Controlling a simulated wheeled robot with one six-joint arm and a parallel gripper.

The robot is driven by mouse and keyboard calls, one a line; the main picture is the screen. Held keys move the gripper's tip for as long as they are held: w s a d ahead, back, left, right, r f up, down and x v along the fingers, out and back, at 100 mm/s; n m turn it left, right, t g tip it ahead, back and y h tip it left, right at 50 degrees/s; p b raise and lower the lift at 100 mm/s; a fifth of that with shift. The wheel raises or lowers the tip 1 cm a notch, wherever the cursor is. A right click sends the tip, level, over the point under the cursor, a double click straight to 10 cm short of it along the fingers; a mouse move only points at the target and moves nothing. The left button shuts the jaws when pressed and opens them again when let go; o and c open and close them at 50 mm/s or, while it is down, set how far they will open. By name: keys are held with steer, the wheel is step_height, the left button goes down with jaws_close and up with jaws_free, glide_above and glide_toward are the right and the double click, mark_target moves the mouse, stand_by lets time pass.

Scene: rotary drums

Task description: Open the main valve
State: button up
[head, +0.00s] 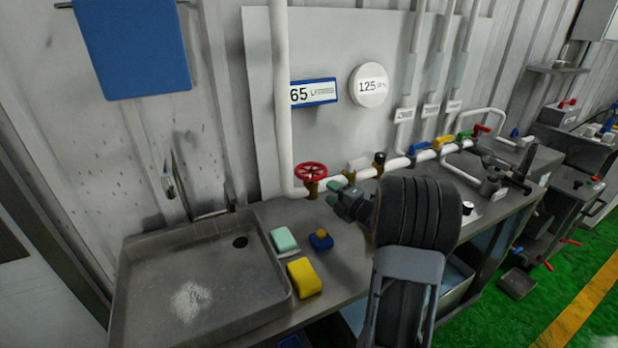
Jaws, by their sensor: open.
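A red round handwheel (311,171) sits on a brass valve body at the left end of the white horizontal pipe, by the wall. No label reading "main valve" is legible. My gripper (332,194) is open, with dark green fingertips pointing left. In the picture it is just below and right of the red wheel, near the pipe. It appears apart from the wheel, but the depth gap is hard to judge. My black forearm hides part of the counter and whatever lies behind it.
Along the pipe are a white handle (359,164), a blue lever (418,148), a yellow lever (443,141) and a red lever (481,129). A metal sink (150,236), green sponge (284,239), yellow sponge (304,278) and blue knob piece (321,240) are at left.

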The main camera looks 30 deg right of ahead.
mark_target(314, 180)
steer(key=p+x, duration=0.2)
steer(key=x, duration=0.9)
steer(key=shift+w+p, duration=0.15)
steer(key=shift+p, duration=0.2)
steer(key=shift+c, duration=0.4)
jaws_close()
